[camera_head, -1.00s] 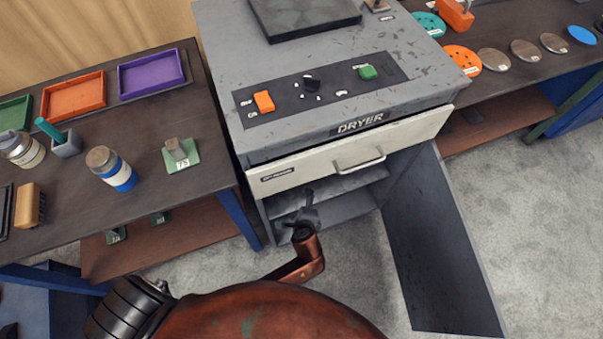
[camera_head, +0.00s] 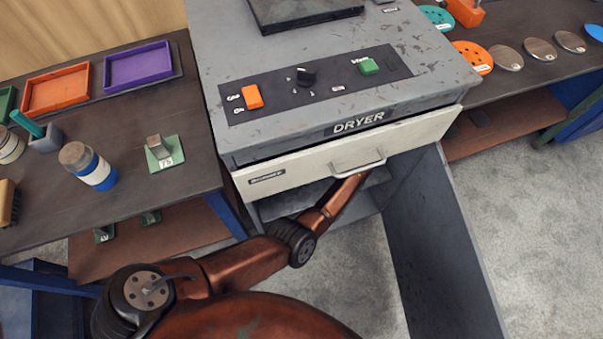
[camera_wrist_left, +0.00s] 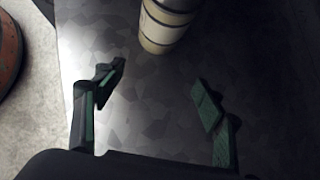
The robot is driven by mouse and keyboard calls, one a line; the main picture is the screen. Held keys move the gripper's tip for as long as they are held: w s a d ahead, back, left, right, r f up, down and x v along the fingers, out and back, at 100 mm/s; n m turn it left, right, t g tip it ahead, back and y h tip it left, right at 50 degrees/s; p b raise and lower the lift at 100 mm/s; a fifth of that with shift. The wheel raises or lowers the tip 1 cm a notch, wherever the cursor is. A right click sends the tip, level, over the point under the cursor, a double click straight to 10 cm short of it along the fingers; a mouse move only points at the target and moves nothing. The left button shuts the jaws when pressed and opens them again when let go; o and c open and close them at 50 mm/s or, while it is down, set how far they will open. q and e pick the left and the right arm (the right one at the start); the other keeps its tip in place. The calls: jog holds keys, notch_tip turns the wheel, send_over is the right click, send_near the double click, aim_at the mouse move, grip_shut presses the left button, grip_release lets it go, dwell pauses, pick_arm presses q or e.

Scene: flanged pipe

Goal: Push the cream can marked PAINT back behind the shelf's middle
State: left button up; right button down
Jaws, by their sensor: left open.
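In the left wrist view a cream can (camera_wrist_left: 166,24) with darker bands is at the top, cut off by the frame edge; no PAINT mark is readable. It is on or over a grey mottled surface, probably the shelf (camera_wrist_left: 150,120). My left gripper (camera_wrist_left: 160,80) is open and empty, its fingers apart, with the can ahead of it and slightly right of centre. I cannot tell any contact. In the head view my left arm (camera_head: 250,262) reaches into the cabinet under the dryer (camera_head: 345,150); the gripper and can are hidden there. My right gripper is not in view.
The dryer's cream drawer front with its handle (camera_head: 357,170) is above my forearm. A grey cabinet door (camera_head: 440,250) stands open on the right. A workbench (camera_head: 195,190) with trays and a blue-and-white can (camera_head: 90,168) is on the left. The floor right of the door is clear.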

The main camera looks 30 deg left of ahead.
pick_arm(q)
jog(key=shift+s+d+r+g, duration=0.1)
jog(key=shift+s+d+g, duration=0.15)
jog(key=shift+d+g, duration=0.1)
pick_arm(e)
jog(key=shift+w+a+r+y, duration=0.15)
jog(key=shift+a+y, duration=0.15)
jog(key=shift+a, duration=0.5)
pick_arm(q)
jog(key=shift+a, duration=0.1)
